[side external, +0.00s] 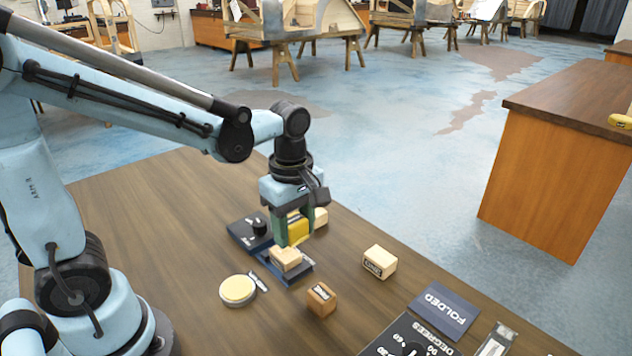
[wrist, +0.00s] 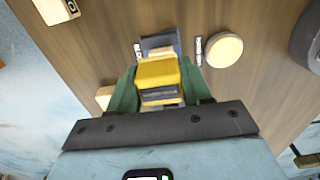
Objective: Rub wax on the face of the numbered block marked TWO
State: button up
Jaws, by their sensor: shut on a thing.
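My gripper (side external: 293,236) points down with its green fingers shut on a yellow block (side external: 298,228). The yellow block also shows between the fingers in the wrist view (wrist: 158,74). Directly below is a light wooden block (side external: 285,260) with a dark label, on a small blue tray (side external: 298,275). I cannot tell whether the yellow block touches it, and its label is too small to read. A round cream disc (side external: 238,290), possibly the wax, lies left of the tray; it also shows in the wrist view (wrist: 223,50).
Labelled wooden blocks stand to the right (side external: 379,262) and in front (side external: 321,299); another block (side external: 320,217) is behind my gripper.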

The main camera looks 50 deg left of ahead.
jog(key=shift+r, duration=1.2)
jog(key=shift+w+a, duration=0.1)
jog(key=shift+w, duration=0.05)
jog(key=w+a, duration=0.9)
jog(key=w, duration=0.1)
jog(key=a+f, duration=0.2)
jog(key=a, duration=0.1)
jog(key=w+a+f, duration=0.1)
jog(key=a+f, duration=0.1)
jog(key=a, duration=0.2)
jog(key=a+f, duration=0.3)
jog(key=a, duration=0.1)
jog(key=shift+w+a+f, duration=0.1)
jog(key=shift+w, duration=0.2)
jog(key=shift+a+f, duration=0.35)
jog(key=shift+f, duration=1.9)
jog(key=shift+f, duration=0.2)
